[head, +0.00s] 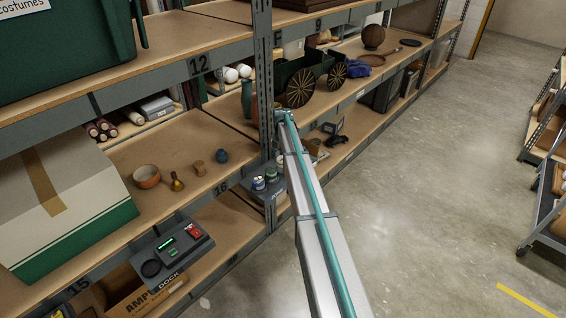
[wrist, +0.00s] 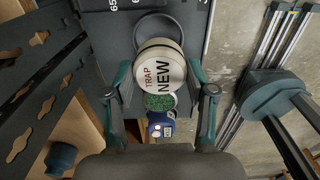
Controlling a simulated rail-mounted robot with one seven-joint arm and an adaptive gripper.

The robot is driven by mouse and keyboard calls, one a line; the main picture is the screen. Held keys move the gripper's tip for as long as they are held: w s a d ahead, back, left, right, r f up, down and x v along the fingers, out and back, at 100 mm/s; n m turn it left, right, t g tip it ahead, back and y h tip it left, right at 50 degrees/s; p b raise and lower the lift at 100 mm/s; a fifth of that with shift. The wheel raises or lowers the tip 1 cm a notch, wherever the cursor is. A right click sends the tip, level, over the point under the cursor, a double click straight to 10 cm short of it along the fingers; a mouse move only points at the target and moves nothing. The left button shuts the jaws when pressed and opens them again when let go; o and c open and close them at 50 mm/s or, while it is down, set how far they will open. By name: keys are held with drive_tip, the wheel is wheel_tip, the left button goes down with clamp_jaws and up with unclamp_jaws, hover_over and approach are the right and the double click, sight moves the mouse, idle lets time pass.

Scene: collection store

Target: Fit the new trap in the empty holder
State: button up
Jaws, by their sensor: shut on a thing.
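A green speckled round piece (wrist: 160,103) and a blue piece with a small pale face (wrist: 161,128) show below the trap. In the head view I cannot make out my gripper.
A dock unit (head: 176,256), a pot (head: 147,176) and a large box (head: 60,205) are on the left shelves. The aisle floor (head: 440,170) is clear.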

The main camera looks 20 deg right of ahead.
drive_tip(key=shift+w+d+f, duration=0.3)
drive_tip(key=shift+f, duration=0.05)
wheel_tip(320, 180, down, 3)
drive_tip(key=shift+p, duration=0.9)
drive_tip(key=shift+f, duration=0.2)
drive_tip(key=shift+f, duration=0.3)
drive_tip(key=o, duration=1)
drive_tip(key=shift+o, duration=0.2)
wheel_tip(320, 180, up, 13)
drive_tip(key=b, duration=0.3)
drive_tip(key=shift+f, duration=0.15)
